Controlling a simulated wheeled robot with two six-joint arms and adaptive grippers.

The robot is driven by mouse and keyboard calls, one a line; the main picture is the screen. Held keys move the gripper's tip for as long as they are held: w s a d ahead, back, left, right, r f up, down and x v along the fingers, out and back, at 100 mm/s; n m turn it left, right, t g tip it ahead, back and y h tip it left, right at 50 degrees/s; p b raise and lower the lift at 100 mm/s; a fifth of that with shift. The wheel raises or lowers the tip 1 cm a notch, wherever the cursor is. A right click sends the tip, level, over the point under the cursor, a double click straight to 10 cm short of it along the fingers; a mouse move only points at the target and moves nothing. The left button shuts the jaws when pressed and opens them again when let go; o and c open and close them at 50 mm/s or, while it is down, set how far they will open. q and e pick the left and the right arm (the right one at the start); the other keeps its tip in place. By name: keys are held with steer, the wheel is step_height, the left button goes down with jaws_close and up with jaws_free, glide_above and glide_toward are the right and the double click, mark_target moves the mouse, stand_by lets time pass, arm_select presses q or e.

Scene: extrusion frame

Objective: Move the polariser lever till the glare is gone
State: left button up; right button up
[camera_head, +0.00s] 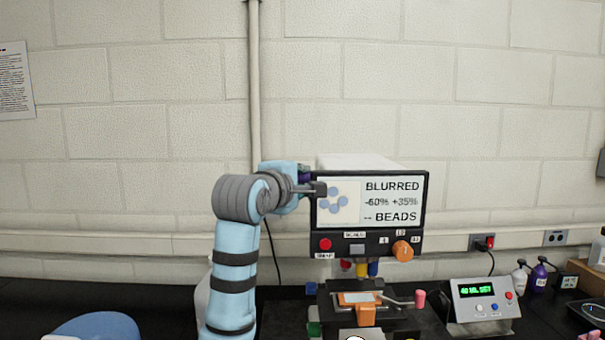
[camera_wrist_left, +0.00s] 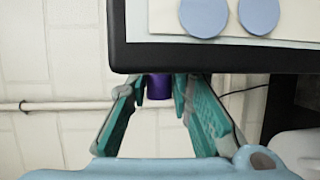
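The microscope unit's screen (camera_head: 390,205) reads "BLURRED", "-60% +35%" and "-- BEADS", beside a picture of blue discs. My left gripper (camera_head: 310,188) is at the screen's left edge and hides part of it. In the left wrist view its teal fingers (camera_wrist_left: 160,88) are open on either side of a purple knob (camera_wrist_left: 159,87), which lies between the tips below the screen's dark frame. The knob looks untouched, but contact is hard to tell. No part is clearly labelled as the polariser lever. My right gripper is not in view.
Below the screen are a red button (camera_head: 325,244) and an orange knob (camera_head: 402,251). A pink-ended rod (camera_head: 420,298) sticks out by the stage, which holds an orange-edged slide (camera_head: 358,298). A control box (camera_head: 484,299) and bottles stand right. A blue rounded object (camera_head: 95,327) is front left.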

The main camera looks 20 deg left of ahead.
arm_select(q)
steer(key=o, duration=0.3)
steer(key=shift+w+f, duration=0.1)
steer(key=shift+f, duration=0.05)
steer(key=shift+o, duration=0.8)
steer(key=shift+w+f, duration=0.25)
steer(key=shift+w, duration=0.3)
steer(key=s+r, duration=0.1)
steer(key=s, duration=1.1)
steer(key=shift+a, duration=0.35)
steer(key=shift+r, duration=0.1)
steer(key=shift+c, duration=0.2)
